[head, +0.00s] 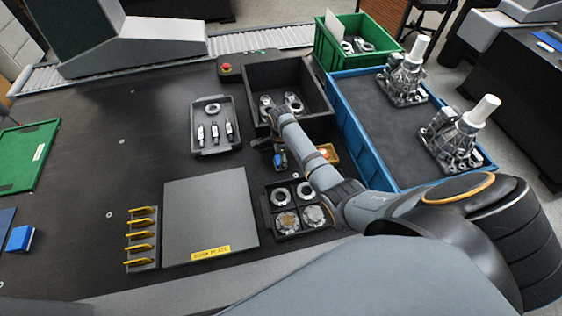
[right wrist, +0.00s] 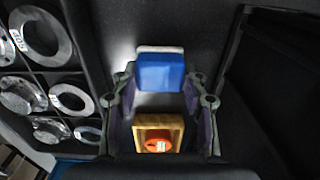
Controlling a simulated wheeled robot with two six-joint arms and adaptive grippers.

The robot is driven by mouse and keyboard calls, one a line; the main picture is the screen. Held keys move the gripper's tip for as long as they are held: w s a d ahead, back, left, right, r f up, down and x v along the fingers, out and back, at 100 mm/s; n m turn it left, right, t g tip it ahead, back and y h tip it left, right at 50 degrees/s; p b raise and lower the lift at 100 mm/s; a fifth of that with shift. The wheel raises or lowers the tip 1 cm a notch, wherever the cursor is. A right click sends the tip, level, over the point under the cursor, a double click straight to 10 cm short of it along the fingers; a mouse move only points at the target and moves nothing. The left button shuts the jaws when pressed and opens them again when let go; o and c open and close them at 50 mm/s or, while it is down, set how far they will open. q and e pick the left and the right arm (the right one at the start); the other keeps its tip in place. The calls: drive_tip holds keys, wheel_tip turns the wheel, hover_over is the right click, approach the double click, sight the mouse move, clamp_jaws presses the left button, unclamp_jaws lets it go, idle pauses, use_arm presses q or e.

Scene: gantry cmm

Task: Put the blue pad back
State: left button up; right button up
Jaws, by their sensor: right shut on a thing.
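A blue pad (right wrist: 160,72) with a pale edge is between the fingers of my right gripper (right wrist: 161,88) in the right wrist view. In the head view, the same pad (head: 281,160) shows as a small blue patch below my right gripper (head: 278,146), which is shut on it. The pad is just in front of the dark bin, close to a small yellow tray (head: 329,152); that tray (right wrist: 142,132) also shows in the wrist view with an orange-red item in it. I cannot tell if the pad touches the table. My left gripper is not in view.
A dark bin (head: 250,93) with metal parts stands behind my right gripper. A divided tray (head: 268,207) of rings lies in front. A blue crate (head: 345,118) is at right. Another blue block (head: 20,238) lies far left.

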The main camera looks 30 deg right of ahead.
drive_tip(key=shift+f, duration=0.75)
drive_tip(key=o, duration=1)
drive_tip(key=shift+f, duration=0.15)
wheel_tip(320, 180, up, 12)
drive_tip(key=shift+r, duration=0.2)
